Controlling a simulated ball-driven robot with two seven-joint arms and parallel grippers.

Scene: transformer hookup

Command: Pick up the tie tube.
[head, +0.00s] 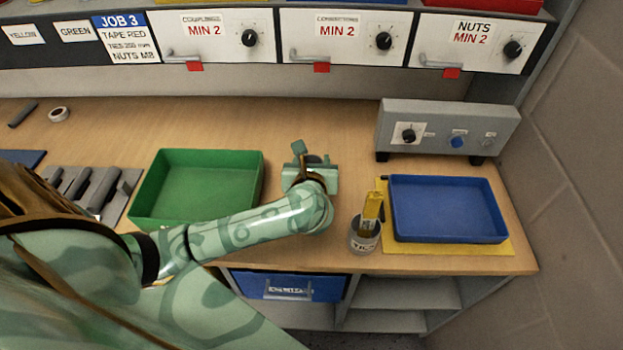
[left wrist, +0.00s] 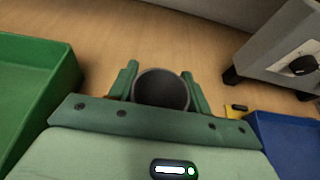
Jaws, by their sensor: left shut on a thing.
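My left gripper (head: 312,168) is over the wooden bench, between the green tray and the grey box. In the left wrist view its two green fingers stand on either side of a round grey tube (left wrist: 162,90), shut on it. I look into the tube's open end, which is dark inside; no ties show in it. In the head view the gripper and wrist largely hide this tube. A separate grey cup (head: 364,238) with yellow strips (head: 371,210) stands upright near the bench's front edge, its label too small to read surely. My right gripper is not in view.
The green tray (head: 152,188) lies left of the gripper, empty. The blue tray (head: 445,235) sits on a yellow mat (head: 395,247) at right. A grey box with knobs (head: 440,118) stands behind it. Labelled drawers line the back. Bare bench lies behind the gripper.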

